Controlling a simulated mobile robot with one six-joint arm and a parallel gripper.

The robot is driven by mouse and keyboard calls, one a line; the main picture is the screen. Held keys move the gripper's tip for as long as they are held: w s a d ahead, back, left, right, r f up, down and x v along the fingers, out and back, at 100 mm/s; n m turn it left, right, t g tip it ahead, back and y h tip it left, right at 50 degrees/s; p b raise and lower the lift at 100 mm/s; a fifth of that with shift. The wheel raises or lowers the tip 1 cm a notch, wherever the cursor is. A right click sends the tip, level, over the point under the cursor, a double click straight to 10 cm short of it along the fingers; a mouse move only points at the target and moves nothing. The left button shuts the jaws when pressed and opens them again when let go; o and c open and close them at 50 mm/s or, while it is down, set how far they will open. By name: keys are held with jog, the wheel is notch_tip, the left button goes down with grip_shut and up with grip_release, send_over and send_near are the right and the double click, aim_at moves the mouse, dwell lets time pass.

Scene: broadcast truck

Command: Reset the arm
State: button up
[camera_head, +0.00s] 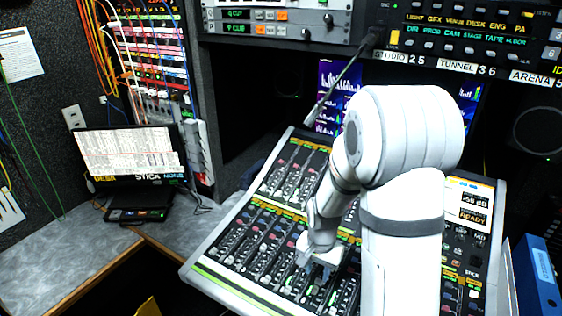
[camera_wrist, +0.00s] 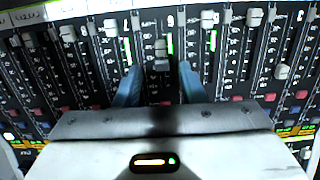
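My white arm reaches down over the sloped mixing console (camera_head: 225,285) in the head view. My gripper (camera_head: 318,262) is low over the console's fader rows, pointing down. In the wrist view its two bluish fingers (camera_wrist: 157,78) are apart, with console panel showing between them. A light fader cap (camera_wrist: 161,48) lies beyond the fingertips, in line with the gap. The gripper appears open and empty. I cannot tell whether the fingertips touch the panel. The arm hides part of the console's middle and right.
A rack with labelled buttons (camera_head: 465,40) overhangs the console's back. A small monitor (camera_head: 130,155) and a black box (camera_head: 140,205) stand on the left desk, by a cabled patch panel (camera_head: 155,60). A blue binder (camera_head: 540,280) is at the right.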

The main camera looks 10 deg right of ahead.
jog(key=s+r+n+t, duration=0.1)
jog(key=s+r+n, duration=0.2)
jog(key=s+r, duration=0.5)
jog(key=s+r+n+t, duration=0.2)
jog(key=s+r+n, duration=0.2)
jog(key=s+r, duration=0.4)
notch_tip(320, 180, up, 5)
jog(key=shift+a+r, duration=0.15)
jog(key=shift+a, duration=0.15)
